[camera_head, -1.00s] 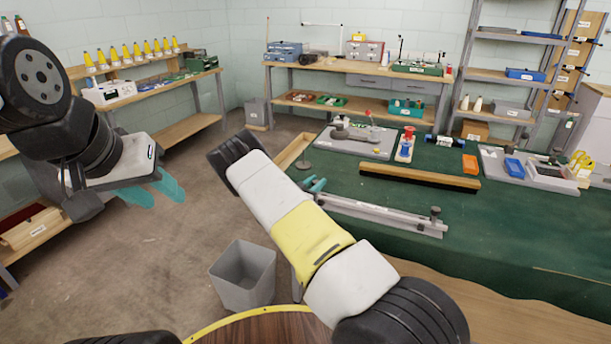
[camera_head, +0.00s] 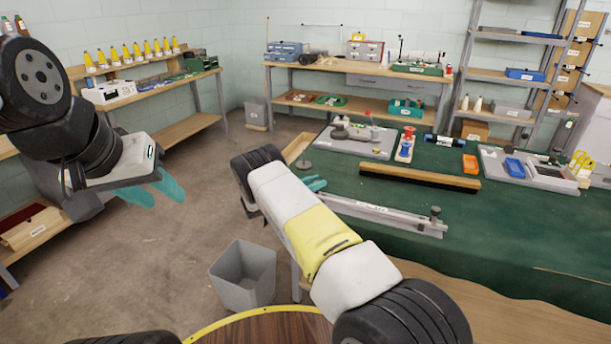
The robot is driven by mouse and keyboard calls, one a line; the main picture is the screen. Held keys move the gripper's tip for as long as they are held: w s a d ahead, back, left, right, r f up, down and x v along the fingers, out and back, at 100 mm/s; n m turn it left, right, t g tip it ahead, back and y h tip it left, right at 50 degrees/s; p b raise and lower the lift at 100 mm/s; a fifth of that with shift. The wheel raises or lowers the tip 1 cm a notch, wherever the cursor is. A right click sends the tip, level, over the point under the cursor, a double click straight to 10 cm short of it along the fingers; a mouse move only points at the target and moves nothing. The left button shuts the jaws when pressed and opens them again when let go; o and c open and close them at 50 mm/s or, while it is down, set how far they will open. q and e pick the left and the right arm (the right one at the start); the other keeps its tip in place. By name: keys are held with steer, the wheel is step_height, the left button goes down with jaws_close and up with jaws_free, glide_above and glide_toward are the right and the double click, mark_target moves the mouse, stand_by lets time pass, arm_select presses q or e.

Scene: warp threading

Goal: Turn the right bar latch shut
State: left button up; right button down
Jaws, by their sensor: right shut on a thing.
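A long grey bar (camera_head: 385,214) lies along the near edge of the green table, with a dark upright knob (camera_head: 436,213) at its right end. My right gripper (camera_head: 315,183) is at the bar's left end, its teal fingertips showing just past my forearm. It is shut on a small part there, which I take to be the bar latch. The latch itself is hidden behind my wrist and arm, so its angle cannot be seen. My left gripper (camera_head: 155,192) is open and empty over the floor at the left, far from the bar.
The green table (camera_head: 500,235) has clear room right of the bar. A wooden-backed brush (camera_head: 420,178) lies behind the bar. A grey board (camera_head: 355,147), a red-and-blue spool (camera_head: 405,145) and an orange tray (camera_head: 470,164) stand further back. A grey bin (camera_head: 243,275) is on the floor.

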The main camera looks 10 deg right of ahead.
steer(key=c, duration=1.1)
jaws_free()
steer(key=v, duration=0.8)
steer(key=shift+d, duration=0.1)
